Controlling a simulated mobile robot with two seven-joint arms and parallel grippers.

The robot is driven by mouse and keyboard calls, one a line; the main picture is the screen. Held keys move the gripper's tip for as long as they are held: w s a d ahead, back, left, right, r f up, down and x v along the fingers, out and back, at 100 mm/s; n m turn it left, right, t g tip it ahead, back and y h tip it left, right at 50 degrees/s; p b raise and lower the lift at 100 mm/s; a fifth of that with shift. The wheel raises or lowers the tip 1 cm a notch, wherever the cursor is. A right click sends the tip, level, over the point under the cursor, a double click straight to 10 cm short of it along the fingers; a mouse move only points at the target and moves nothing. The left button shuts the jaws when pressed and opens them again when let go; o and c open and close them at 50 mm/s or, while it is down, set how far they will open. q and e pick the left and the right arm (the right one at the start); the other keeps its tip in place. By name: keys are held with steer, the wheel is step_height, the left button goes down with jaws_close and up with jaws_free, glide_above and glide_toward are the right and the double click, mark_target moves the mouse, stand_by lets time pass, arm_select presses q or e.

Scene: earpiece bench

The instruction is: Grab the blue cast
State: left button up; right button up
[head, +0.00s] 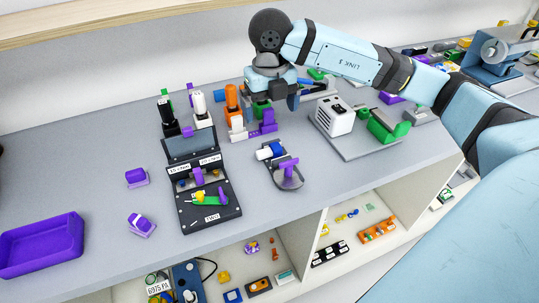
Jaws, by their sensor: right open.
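A blue and white cylindrical piece (270,151) lies on a small dark tray (291,184) near the middle of the bench. A purple piece (289,169) stands on the same tray. I cannot tell for sure whether the blue piece is the blue cast. My right gripper (273,103) is open and points down, above the back row of pieces, behind the dark tray and apart from the blue piece. A green piece (261,110) shows partly below it. What lies between its fingers is partly hidden. My left gripper is not in view.
A purple tray (42,245) sits at the left front, near two small purple pieces (137,177). A black stand (210,212) stands at centre left. Orange (232,100) and white bottles stand behind. A white box (334,117) is to the right. Open shelves are below.

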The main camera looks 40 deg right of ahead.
glide_above(269, 152)
steer(key=f, duration=0.8)
steer(key=shift+d, duration=0.25)
steer(key=shift+a+f, duration=0.2)
steer(key=shift+f, duration=2.5)
steer(key=c, duration=1)
steer(key=shift+r, duration=0.15)
